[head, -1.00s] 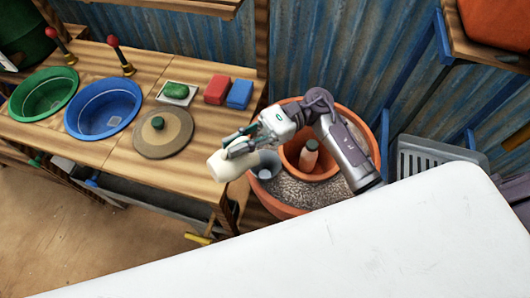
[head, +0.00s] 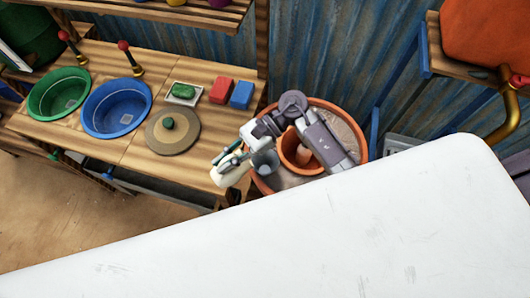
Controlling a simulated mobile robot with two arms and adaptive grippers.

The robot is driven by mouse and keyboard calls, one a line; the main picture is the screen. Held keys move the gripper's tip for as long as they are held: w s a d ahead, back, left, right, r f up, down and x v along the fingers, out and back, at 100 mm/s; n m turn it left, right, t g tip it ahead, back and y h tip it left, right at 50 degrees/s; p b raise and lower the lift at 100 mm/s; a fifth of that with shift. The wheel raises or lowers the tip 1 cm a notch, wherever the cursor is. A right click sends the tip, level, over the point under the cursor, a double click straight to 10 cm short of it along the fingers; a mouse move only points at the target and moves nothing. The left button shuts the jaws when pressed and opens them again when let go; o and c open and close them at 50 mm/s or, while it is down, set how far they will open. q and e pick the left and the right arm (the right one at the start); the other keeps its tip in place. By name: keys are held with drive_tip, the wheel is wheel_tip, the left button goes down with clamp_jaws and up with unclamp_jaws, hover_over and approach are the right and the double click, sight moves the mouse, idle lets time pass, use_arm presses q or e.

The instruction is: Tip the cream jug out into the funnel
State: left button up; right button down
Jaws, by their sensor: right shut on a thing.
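The cream jug (head: 226,178) is a pale, rounded vessel at the front right corner of the wooden bench. My right gripper (head: 232,160) is shut on it. The jug looks tilted, but I cannot tell which way its mouth faces. A small grey-blue open vessel (head: 265,162), which may be the funnel, stands just right of the jug, inside the large terracotta pot (head: 262,184). The jug is beside this opening. Nothing pouring can be seen. My right arm hides part of the pot. My left gripper is not in view.
A smaller orange pot (head: 287,147) stands inside the large one. The bench holds a green bowl (head: 40,110), a blue bowl (head: 90,125), a round disc with a green knob (head: 185,138), and red (head: 221,90) and blue (head: 242,94) blocks. A broad white surface (head: 330,235) fills the foreground.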

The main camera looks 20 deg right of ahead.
drive_tip(key=shift+s+a+h+p, duration=0.15)
drive_tip(key=shift+a+h+p, duration=0.45)
drive_tip(key=shift+p, duration=0.5)
drive_tip(key=shift+a+f+t+h, duration=0.2)
drive_tip(key=shift+f+t+h, duration=0.2)
drive_tip(key=shift+f+h, duration=0.6)
drive_tip(key=shift+s+a+f+t+h, duration=0.1)
drive_tip(key=shift+a+f+t+h, duration=0.15)
drive_tip(key=shift+f+h, duration=0.35)
drive_tip(key=shift+s+a+f+t+h, duration=0.1)
drive_tip(key=shift+a+f+t+h, duration=0.1)
drive_tip(key=shift+f+h, duration=0.35)
use_arm(q)
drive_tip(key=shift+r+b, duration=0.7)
drive_tip(key=shift+b, duration=0.2)
use_arm(e)
drive_tip(key=s+a+f+t+h, duration=0.1)
drive_tip(key=a+f+t+h, duration=0.1)
drive_tip(key=a+f+h, duration=0.3)
drive_tip(key=shift+s+a+f+h, duration=0.25)
drive_tip(key=shift+f+h, duration=0.55)
drive_tip(key=shift+h, duration=0.95)
